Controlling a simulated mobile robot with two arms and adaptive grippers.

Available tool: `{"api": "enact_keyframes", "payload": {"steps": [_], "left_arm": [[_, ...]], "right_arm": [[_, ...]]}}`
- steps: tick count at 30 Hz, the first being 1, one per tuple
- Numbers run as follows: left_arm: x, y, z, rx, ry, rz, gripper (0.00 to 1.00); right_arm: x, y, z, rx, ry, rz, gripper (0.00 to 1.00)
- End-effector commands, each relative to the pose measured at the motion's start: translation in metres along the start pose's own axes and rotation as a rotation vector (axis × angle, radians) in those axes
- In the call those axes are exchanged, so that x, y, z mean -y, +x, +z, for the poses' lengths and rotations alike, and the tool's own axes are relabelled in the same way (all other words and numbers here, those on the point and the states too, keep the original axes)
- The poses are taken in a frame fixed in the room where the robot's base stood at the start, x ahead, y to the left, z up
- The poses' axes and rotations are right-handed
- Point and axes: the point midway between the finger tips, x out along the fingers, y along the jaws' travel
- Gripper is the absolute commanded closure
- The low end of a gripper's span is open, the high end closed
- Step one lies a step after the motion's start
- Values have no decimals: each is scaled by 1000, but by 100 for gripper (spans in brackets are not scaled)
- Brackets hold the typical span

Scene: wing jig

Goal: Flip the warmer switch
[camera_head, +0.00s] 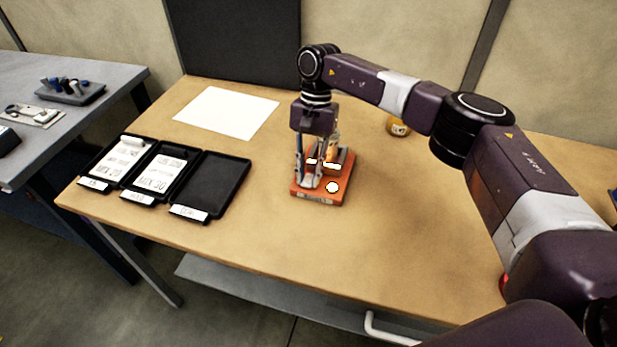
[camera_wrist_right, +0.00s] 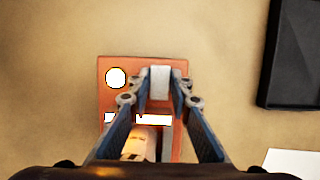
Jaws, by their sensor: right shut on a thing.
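The warmer (camera_head: 341,190) is an orange-red box on the wooden table, with a white round spot and white bars on its top. It also shows in the right wrist view (camera_wrist_right: 114,66). My right gripper (camera_head: 312,182) reaches down onto the warmer from above. In the right wrist view its fingertips (camera_wrist_right: 160,80) close on the switch, at a small pale grey block near the warmer's edge; fingers and pads hide most of the switch. A pale orange-and-white item (camera_wrist_right: 140,143) sits on the warmer, partly hidden between the fingers. My left gripper is out of view.
Three black trays stand at the left: two hold white printed items (camera_head: 124,155) (camera_head: 162,174), and the nearest one (camera_head: 215,182) is empty. A white sheet (camera_head: 227,112) lies behind them. A small yellow jar (camera_head: 398,127) stands behind my right arm. The table's front is clear.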

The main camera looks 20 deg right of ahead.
Motion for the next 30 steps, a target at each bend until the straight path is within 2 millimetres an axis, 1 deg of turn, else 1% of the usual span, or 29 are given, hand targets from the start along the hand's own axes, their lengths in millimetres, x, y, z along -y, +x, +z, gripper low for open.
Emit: {"api": "enact_keyframes", "payload": {"steps": [5,6,10,17,20,23,26,30], "left_arm": [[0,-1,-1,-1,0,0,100],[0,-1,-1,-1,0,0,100],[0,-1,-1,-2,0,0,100],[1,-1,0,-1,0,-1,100],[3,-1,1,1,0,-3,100],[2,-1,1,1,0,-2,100],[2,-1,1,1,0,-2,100],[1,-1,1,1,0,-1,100]], "right_arm": [[0,-2,0,-1,0,-2,100],[0,-2,0,-1,0,-2,78],[0,-2,0,-1,0,-1,64],[0,-1,0,-1,0,-1,64],[0,-4,0,-1,0,-1,64],[1,-15,0,-3,0,-2,64],[1,-33,0,-3,0,-3,64],[1,-64,0,-3,1,-4,64]]}}
